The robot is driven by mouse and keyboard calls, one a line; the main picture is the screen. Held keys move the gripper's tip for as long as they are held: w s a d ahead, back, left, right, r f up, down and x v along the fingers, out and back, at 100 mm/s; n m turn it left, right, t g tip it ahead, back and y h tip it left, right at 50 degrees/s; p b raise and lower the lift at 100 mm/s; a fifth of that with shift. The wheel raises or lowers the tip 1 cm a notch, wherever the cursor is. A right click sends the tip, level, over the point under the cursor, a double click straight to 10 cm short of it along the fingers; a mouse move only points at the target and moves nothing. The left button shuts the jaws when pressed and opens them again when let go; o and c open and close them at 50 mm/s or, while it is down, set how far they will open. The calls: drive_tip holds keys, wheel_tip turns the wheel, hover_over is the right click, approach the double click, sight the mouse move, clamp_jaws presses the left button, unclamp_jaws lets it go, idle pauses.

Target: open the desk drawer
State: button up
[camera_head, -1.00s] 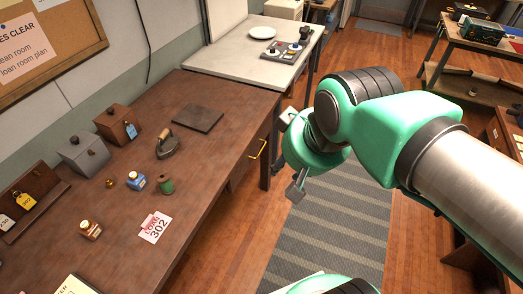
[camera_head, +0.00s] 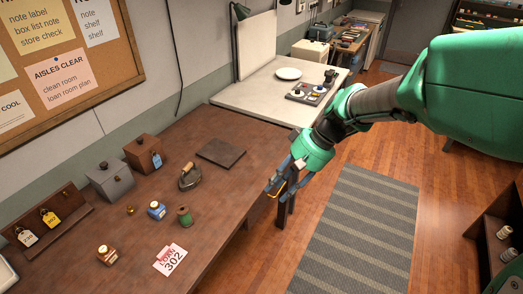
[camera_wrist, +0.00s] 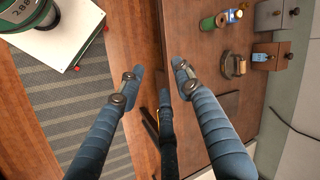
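The brown wooden desk (camera_head: 120,215) fills the left of the head view. Its drawer front faces the aisle and carries a yellow handle (camera_head: 281,188), partly covered by my gripper (camera_head: 274,186). In the wrist view a small yellow part of the handle (camera_wrist: 158,115) shows beside a dark finger. My gripper (camera_wrist: 156,75) is open there, with blue-grey fingers spread on both sides of the desk's front edge. I cannot tell whether a finger touches the handle. Most of the drawer front is hidden, so any gap is not visible.
A pale table (camera_head: 255,100) adjoins behind. A striped grey mat (camera_head: 355,235) covers clear floor to the right. A shelf unit stands at far right.

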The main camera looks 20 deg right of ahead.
drive_tip(key=w+d+f+m+t+y+p, duration=0.25)
drive_tip(key=w+d+f+y, duration=0.5)
drive_tip(key=w+f, duration=0.65)
drive_tip(key=w+d+f+m+t+h, duration=0.1)
drive_tip(key=w+d+f+m+t, duration=0.1)
drive_tip(key=d+f, duration=0.5)
drive_tip(key=w+d+f+m+t+h+p, duration=0.1)
drive_tip(key=d+f+m+t, duration=0.2)
drive_tip(key=f, duration=1)
drive_tip(key=d+t, duration=0.2)
drive_tip(key=d, duration=0.3)
drive_tip(key=shift+w, duration=0.4)
drive_tip(key=shift+w+a+f+m, duration=0.1)
drive_tip(key=shift+w+m, duration=0.05)
drive_tip(key=shift+m, duration=0.1)
drive_tip(key=b+x, duration=0.1)
drive_tip(key=x, duration=1.2)
drive_tip(key=shift+w, duration=0.25)
drive_tip(key=shift+a, duration=0.15)
clamp_jaws()
